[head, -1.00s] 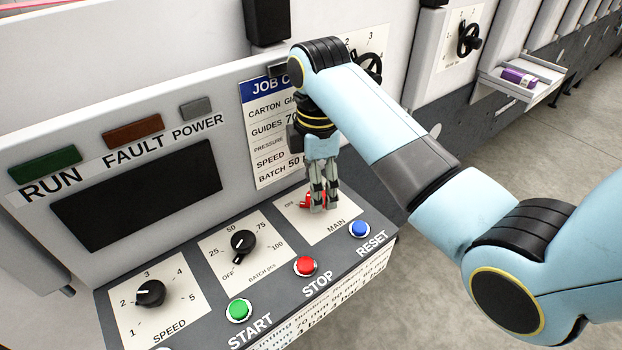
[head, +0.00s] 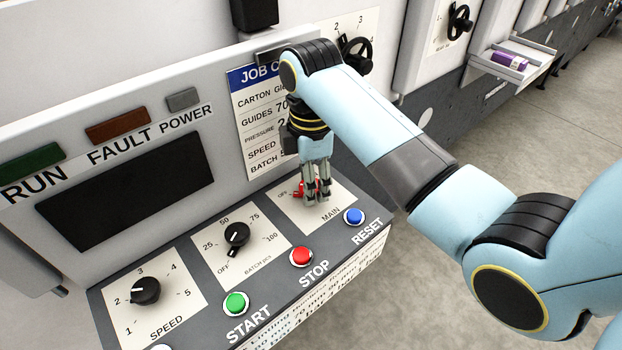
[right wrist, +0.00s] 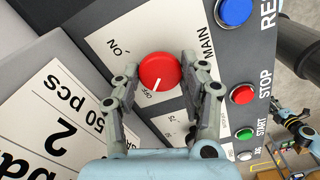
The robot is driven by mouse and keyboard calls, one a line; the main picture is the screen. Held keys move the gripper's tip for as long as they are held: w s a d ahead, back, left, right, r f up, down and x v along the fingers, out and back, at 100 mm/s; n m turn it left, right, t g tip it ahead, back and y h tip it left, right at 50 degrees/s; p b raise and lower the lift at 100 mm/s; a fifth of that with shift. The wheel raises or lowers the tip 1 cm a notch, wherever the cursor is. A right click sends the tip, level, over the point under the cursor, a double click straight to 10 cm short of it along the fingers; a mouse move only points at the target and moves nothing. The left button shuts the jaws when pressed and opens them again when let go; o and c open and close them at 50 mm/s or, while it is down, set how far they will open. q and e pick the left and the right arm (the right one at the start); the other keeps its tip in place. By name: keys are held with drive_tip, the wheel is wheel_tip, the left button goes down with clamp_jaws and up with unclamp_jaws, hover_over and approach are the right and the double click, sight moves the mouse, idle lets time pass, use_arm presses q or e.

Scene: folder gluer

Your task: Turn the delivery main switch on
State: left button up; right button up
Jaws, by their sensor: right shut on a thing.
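The main switch is a red round knob on a cream plate marked MAIN. In the head view only a little of the red knob (head: 297,188) shows behind the fingers. My right gripper (head: 318,198) comes down on it from above and is shut on it. In the right wrist view the right gripper's fingers (right wrist: 160,88) lie on either side of the knob. My left gripper is not seen in the head view.
The blue RESET button (head: 354,216), red STOP button (head: 301,256) and green START button (head: 236,303) line the panel's front edge. The batch knob (head: 237,234) and speed knob (head: 145,290) are to the left. The job card (head: 262,125) stands close behind the gripper.

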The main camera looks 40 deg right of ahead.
drive_tip(key=shift+m, duration=0.3)
drive_tip(key=m, duration=1.3)
drive_tip(key=shift+m, duration=2.1)
drive_tip(key=o, duration=1.2)
